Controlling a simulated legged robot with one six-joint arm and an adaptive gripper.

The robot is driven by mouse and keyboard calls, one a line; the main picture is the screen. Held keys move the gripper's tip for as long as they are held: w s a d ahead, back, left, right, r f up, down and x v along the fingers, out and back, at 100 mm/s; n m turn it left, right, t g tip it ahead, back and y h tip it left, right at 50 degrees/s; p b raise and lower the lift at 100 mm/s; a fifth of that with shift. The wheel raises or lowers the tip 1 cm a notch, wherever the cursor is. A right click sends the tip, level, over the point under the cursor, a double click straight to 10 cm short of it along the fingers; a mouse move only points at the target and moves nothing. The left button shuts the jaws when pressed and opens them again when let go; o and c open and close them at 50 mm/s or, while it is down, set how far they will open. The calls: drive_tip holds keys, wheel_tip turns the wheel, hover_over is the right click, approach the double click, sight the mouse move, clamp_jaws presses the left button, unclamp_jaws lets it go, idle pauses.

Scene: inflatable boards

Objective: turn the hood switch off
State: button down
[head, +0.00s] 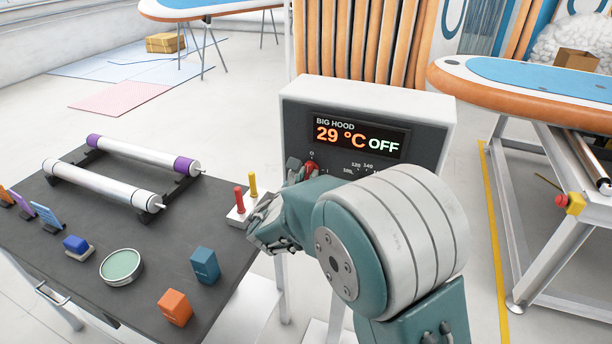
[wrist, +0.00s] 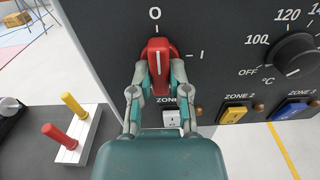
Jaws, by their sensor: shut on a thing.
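The hood control box (head: 440,115) stands beyond the dark table, and its display (head: 358,136) reads BIG HOOD, 29 °C, OFF. The red rotary switch (wrist: 158,54) is on its front panel, with a 0 mark above and an I mark to the right. The switch's white line stands nearly upright, toward the 0. My gripper (wrist: 159,80) is shut on the red switch, one finger on each side of it. In the head view the red switch (head: 310,167) shows only partly, behind my arm.
A temperature dial (wrist: 297,54) and yellow (wrist: 233,115) and blue (wrist: 292,109) zone switches sit right of the red switch. A white block with red and yellow pegs (head: 242,206) is close left of my arm. Rollers and small blocks lie on the table (head: 80,230).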

drive_tip(key=shift+w+r, duration=0.15)
drive_tip(key=shift+r, duration=0.3)
drive_tip(key=c, duration=0.6)
unclamp_jaws()
drive_tip(key=shift+w+f, duration=0.15)
drive_tip(key=shift+d, duration=0.1)
drive_tip(key=shift+f, duration=0.1)
drive_tip(key=v, duration=1.2)
